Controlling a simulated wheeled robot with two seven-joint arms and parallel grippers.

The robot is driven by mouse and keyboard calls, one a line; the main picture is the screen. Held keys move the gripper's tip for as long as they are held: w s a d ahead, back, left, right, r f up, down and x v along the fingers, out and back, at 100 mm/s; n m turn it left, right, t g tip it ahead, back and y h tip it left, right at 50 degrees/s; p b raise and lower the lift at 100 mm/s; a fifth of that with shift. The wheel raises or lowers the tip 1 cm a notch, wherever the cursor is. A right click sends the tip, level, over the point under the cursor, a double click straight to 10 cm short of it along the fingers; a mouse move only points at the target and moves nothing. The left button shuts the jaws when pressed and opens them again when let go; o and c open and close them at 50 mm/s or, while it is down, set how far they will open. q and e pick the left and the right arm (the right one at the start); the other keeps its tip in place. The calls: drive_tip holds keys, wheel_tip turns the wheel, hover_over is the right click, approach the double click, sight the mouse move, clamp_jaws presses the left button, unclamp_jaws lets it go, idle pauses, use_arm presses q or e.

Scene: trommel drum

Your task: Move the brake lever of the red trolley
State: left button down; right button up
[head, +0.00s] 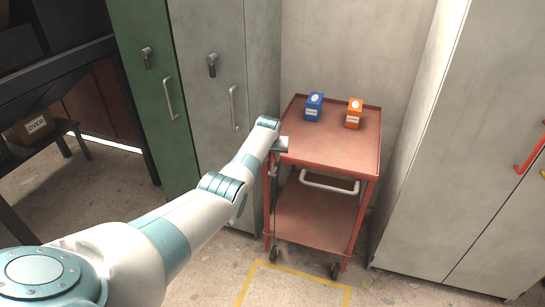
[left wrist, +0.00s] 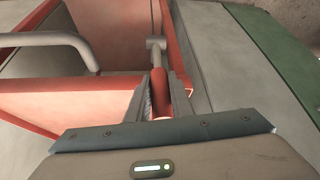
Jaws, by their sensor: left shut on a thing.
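The red trolley (head: 327,152) stands between grey cabinets, with an upper tray and a lower shelf. My left gripper (head: 280,145) is at the trolley's near left corner. In the left wrist view my left gripper (left wrist: 160,100) is shut on the brake lever (left wrist: 159,84), whose red grip lies between the fingers. A grey pivot piece shows at the lever's far end, against a red trolley post. In the head view my gripper and wrist hide most of the lever. My right gripper is in neither view.
A blue box (head: 314,107) and an orange box (head: 354,113) stand on the upper tray. A white push handle (head: 329,187) is on the trolley's front. Grey cabinets flank the trolley closely. Yellow tape (head: 291,280) marks the floor in front.

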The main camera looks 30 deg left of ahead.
sight(272, 164)
use_arm(q)
drive_tip(key=shift+r, duration=0.1)
drive_tip(key=c, duration=1.6)
unclamp_jaws()
drive_tip(key=shift+w, duration=0.1)
drive_tip(key=shift+o, duration=0.2)
drive_tip(key=shift+r, duration=0.1)
drive_tip(key=shift+v, duration=1.55)
drive_tip(key=b+v, duration=0.2)
drive_tip(key=v, duration=1.2)
drive_tip(key=shift+a, duration=0.1)
